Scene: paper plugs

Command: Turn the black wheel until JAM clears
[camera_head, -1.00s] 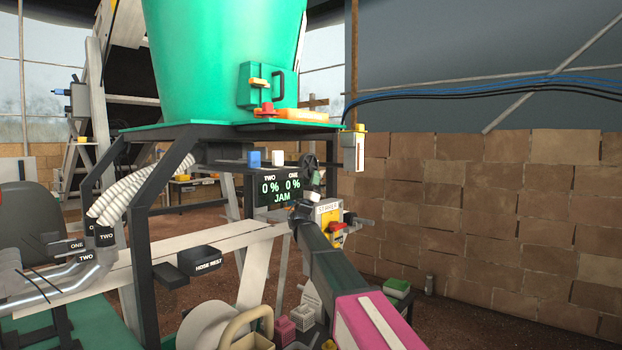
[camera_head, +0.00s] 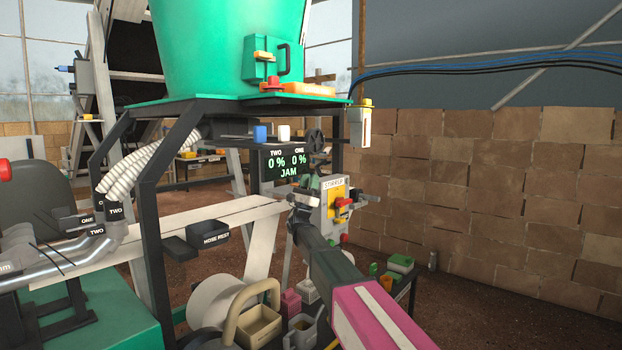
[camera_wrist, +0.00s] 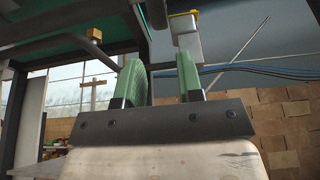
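The black wheel (camera_head: 316,140) is a small spoked handwheel under the green hopper, just right of the display (camera_head: 288,162). The display reads TWO 0 %, ONE 0 % and JAM. My gripper (camera_head: 314,183) is below the wheel in the head view, apart from it in the picture; the depth between them is hard to tell. In the wrist view my gripper (camera_wrist: 160,80) has its two green fingers spread with nothing between them. I cannot make out the wheel in the wrist view.
A panel with a yellow plate and red knob (camera_head: 342,203) stands right beside my gripper. Black frame legs (camera_head: 148,240) and a white beam (camera_head: 190,227) are to the left. A low table with several containers (camera_head: 400,264) is below. A block wall (camera_head: 500,200) closes the right.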

